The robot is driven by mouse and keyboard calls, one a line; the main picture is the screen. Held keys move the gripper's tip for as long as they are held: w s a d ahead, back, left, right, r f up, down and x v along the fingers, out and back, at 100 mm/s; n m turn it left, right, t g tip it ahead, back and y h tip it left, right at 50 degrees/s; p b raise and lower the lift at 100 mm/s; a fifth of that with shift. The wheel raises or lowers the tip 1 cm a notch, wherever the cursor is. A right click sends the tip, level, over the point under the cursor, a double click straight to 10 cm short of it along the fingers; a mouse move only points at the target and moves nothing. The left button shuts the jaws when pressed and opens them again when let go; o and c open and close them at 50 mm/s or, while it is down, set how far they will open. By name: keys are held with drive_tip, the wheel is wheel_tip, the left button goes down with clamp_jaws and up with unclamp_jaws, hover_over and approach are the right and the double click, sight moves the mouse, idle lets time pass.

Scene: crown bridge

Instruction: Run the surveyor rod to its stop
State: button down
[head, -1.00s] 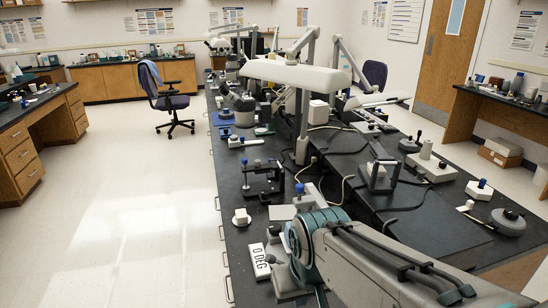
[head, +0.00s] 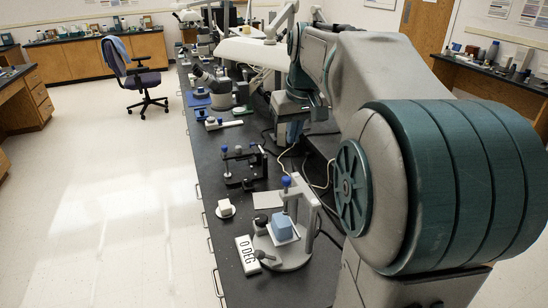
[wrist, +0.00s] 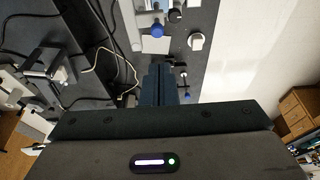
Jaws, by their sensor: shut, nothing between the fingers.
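The surveyor stands at the front of the bench in the head view, with a grey round base (head: 288,262). Its upright rod has a blue knob on top (head: 286,182), which also shows near the top of the wrist view (wrist: 157,30). A light-blue block (head: 282,228) sits on its platform below the rod. My gripper (head: 294,137) is beyond the surveyor in the head view, above the bench and apart from the rod. In the wrist view its fingers (wrist: 158,70) are together and empty. My arm covers the bench to the right.
A "0 DEG" plate (head: 246,255) lies left of the surveyor. A white cube on a round base (head: 225,208) and a black stand with blue knobs (head: 240,165) are close by. A white lamp (head: 252,52) and cables (wrist: 120,60) are near my gripper.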

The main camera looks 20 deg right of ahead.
sight(288, 179)
drive_tip(key=x, duration=1.2)
drive_tip(key=shift+w+d+p, duration=0.1)
drive_tip(key=shift+d+p, duration=0.2)
drive_tip(key=shift+p, duration=0.1)
drive_tip(key=shift+f, duration=0.75)
wheel_tip(288, 179, down, 3)
drive_tip(key=shift+r+b, duration=0.1)
drive_tip(key=shift+b, duration=1.05)
drive_tip(key=shift+r, duration=0.2)
